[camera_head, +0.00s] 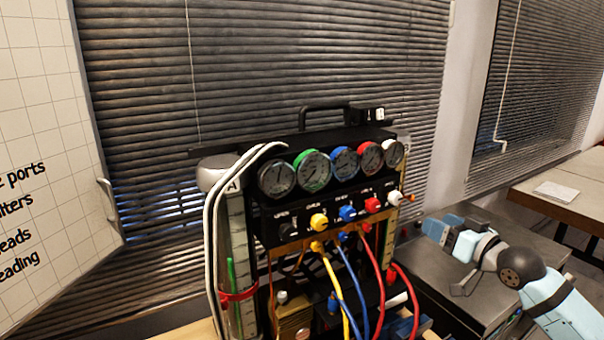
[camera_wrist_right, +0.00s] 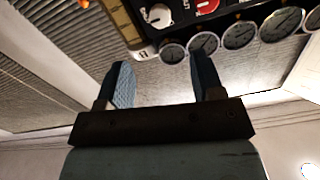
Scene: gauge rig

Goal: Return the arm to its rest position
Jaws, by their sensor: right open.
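My right arm comes in from the lower right of the head view. Its gripper (camera_head: 446,238) is to the right of the gauge rig, apart from it, in front of a grey cabinet. In the right wrist view the two fingers of the right gripper (camera_wrist_right: 163,85) stand wide apart with nothing between them. The gauge rig (camera_head: 320,222) carries a row of several round gauges (camera_head: 313,171), which also show at the top of the right wrist view (camera_wrist_right: 240,35). My left gripper is not in view.
Yellow, blue and red hoses (camera_head: 366,270) hang from the rig's front. White tubes (camera_head: 212,230) run down its left side. A grey cabinet top (camera_head: 440,285) lies under the right gripper. A wooden table (camera_head: 570,200) stands at the right. A whiteboard (camera_head: 45,150) is at the left.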

